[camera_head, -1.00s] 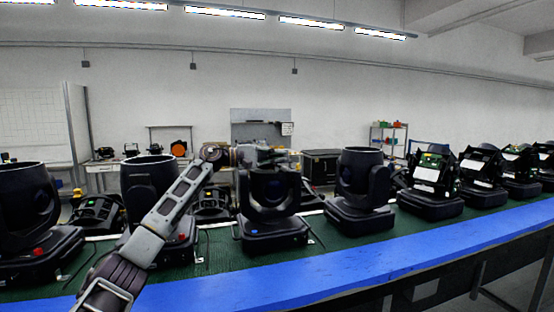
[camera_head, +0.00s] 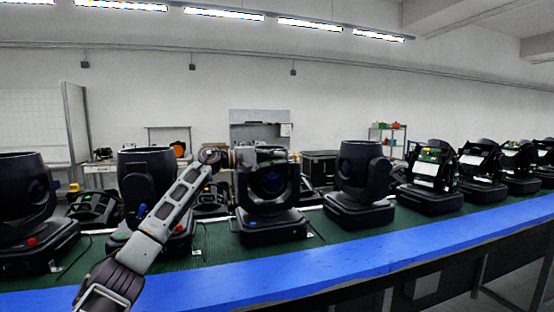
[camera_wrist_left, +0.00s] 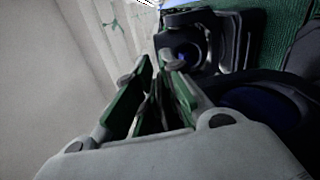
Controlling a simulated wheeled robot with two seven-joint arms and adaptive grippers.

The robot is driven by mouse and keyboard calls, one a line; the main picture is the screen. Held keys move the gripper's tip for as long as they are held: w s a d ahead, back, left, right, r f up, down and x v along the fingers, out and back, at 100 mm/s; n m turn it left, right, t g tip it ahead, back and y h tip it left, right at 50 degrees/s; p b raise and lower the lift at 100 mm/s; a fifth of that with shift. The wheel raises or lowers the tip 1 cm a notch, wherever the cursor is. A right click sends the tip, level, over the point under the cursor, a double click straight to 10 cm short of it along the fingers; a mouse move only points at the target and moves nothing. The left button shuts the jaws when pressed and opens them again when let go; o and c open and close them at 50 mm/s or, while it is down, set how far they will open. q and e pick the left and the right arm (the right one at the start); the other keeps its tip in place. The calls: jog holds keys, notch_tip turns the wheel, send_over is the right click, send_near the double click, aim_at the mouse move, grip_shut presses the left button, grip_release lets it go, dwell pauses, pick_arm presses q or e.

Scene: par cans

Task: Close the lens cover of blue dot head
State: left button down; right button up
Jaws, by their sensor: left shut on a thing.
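The blue dot head (camera_head: 268,190) is a black moving-head lamp with a small blue dot on its base and its round dark lens towards me. My left gripper (camera_head: 264,154) is at the top of this head. In the head view it is small and dark, and its fingertips blend with the head's upper rim. The left wrist view shows the gripper (camera_wrist_left: 160,68) with its fingers close together, shut on part of the blue dot head. The gripped part is hard to make out, and I cannot tell the lens cover apart from the head. My right gripper is not in view.
The red dot head (camera_head: 25,205) is farther left. Another black head (camera_head: 360,180) stands to the right, then several opened ones. The blue table edge (camera_head: 350,262) in front is clear.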

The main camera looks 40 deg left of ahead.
pick_arm(q)
jog(key=shift+w+d+f, duration=0.1)
jog(key=shift+f, duration=0.4)
jog(key=c, duration=1.9)
grip_release()
jog(key=o, duration=0.3)
jog(key=shift+o, duration=0.2)
jog(key=shift+r, duration=0.15)
jog(key=shift+s+a+r, duration=0.1)
jog(key=shift+s+a, duration=0.1)
jog(key=shift+s, duration=0.05)
jog(key=v, duration=0.7)
jog(key=shift+s+a, duration=0.1)
